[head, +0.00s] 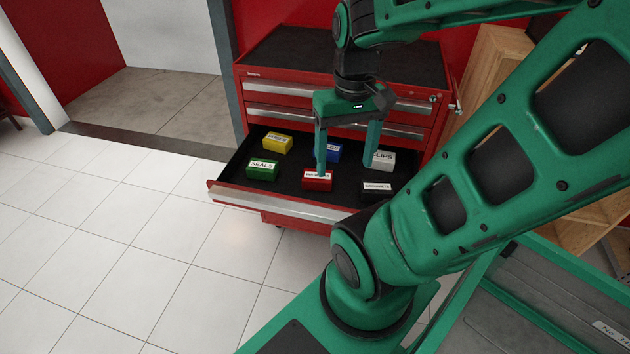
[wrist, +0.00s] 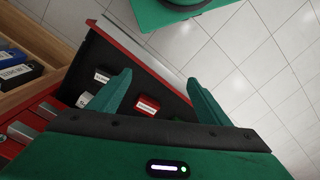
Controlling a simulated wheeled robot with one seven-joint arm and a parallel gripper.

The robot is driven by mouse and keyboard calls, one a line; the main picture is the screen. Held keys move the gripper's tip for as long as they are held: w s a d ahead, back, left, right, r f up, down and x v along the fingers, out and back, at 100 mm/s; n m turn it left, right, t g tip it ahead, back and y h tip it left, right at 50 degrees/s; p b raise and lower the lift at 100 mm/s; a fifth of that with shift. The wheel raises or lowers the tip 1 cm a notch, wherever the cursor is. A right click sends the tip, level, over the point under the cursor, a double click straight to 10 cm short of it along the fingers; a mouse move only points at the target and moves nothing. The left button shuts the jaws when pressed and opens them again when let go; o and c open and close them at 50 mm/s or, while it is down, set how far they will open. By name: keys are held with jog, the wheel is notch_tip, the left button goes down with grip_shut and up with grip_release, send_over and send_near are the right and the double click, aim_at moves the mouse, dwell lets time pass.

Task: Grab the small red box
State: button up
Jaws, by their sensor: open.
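The small red box (head: 317,181) with a white label lies in the open drawer (head: 236,190) of the red tool cabinet, in the front row between a green and a black box. In the wrist view the red box (wrist: 148,105) shows between my two fingers, beyond their tips. My gripper (head: 347,174) is open and empty, pointing down over the drawer. In the head view its left finger overlaps the top of the red box; I cannot tell if they touch. The gripper also fills the lower wrist view (wrist: 160,85).
Around it in the drawer are the green SEALS box (head: 262,170), a yellow box (head: 277,144), a blue box (head: 334,151), a white CLIPS box (head: 383,160) and a black box (head: 377,188). A wooden shelf (head: 490,65) stands right of the cabinet. The tiled floor (head: 100,250) at left is clear.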

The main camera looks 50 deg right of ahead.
jog(key=w+d+f+n+y, duration=0.2)
jog(key=w+d+f+n, duration=0.2)
jog(key=w+f, duration=0.15)
jog(key=n+t+y, duration=0.6)
jog(key=n+t, duration=0.2)
jog(key=n, duration=0.1)
send_near(317, 176)
jog(key=shift+s+a+f, duration=0.15)
jog(key=shift+s+a, duration=0.15)
jog(key=shift+s, duration=0.3)
jog(key=shift+d+f+n+t, duration=0.3)
jog(key=shift+d+t, duration=0.2)
jog(key=shift+d, duration=0.05)
jog(key=x, duration=0.5)
jog(key=shift+x, duration=2.8)
jog(key=shift+w+r, duration=0.15)
jog(key=shift+r, duration=0.1)
jog(key=c, duration=1.3)
